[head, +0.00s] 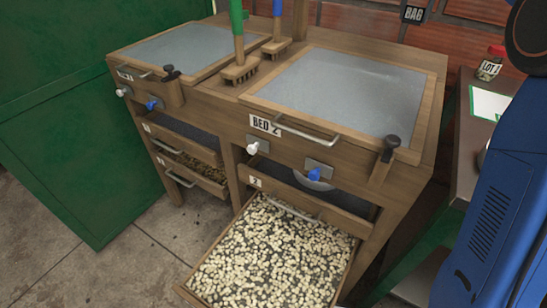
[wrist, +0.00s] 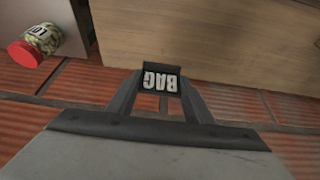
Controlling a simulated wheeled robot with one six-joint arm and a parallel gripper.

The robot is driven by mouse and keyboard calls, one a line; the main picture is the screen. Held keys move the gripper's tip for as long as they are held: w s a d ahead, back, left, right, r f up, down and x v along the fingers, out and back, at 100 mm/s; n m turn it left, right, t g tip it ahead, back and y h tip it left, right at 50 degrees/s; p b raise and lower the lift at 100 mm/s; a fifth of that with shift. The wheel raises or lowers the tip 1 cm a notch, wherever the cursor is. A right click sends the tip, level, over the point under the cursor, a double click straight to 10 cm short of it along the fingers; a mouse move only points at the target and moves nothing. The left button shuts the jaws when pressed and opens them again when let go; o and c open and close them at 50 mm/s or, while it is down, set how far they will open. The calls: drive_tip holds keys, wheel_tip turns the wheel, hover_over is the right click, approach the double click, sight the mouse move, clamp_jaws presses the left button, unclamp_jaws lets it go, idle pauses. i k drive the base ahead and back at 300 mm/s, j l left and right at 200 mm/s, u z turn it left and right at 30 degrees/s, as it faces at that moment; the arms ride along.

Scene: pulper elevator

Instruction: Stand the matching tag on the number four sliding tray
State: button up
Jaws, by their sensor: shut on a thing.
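The same tag shows at the top edge of the head view (head: 413,14), in front of the brick wall; most of the gripper is outside that view. A long tray full of pale beans (head: 275,255) is pulled out at the front right. A plate with a 2 (head: 255,182) sits just above it. A partly open tray with darker beans (head: 190,166) is at the left; its small plate is unreadable. I cannot make out a number four.
The wooden stand has two grey-topped beds, including BED 2 (head: 265,125), with levers and knobs. Two brushes (head: 240,68) stand between the beds. A LOT jar (head: 490,66) sits on the right side table (head: 462,140). A green wall (head: 60,110) closes the left.

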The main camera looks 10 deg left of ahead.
sight(262, 284)
drive_tip(key=k, duration=0.85)
drive_tip(key=k+u, duration=0.15)
drive_tip(key=u, duration=0.2)
drive_tip(key=k+u, duration=0.1)
drive_tip(key=u, duration=0.25)
drive_tip(key=k+j+u, duration=0.15)
drive_tip(key=u, duration=0.2)
drive_tip(key=l+u, duration=0.2)
drive_tip(key=u, duration=0.2)
drive_tip(key=l+u, duration=0.15)
drive_tip(key=u, duration=0.25)
drive_tip(key=k+l+u, duration=0.1)
drive_tip(key=u, duration=0.35)
drive_tip(key=k+l, duration=0.2)
drive_tip(key=l, duration=0.15)
drive_tip(key=k+l, duration=0.25)
drive_tip(key=l, duration=0.15)
drive_tip(key=k+l, duration=0.2)
drive_tip(key=l, duration=0.15)
drive_tip(key=k+l, duration=0.2)
drive_tip(key=l, duration=0.15)
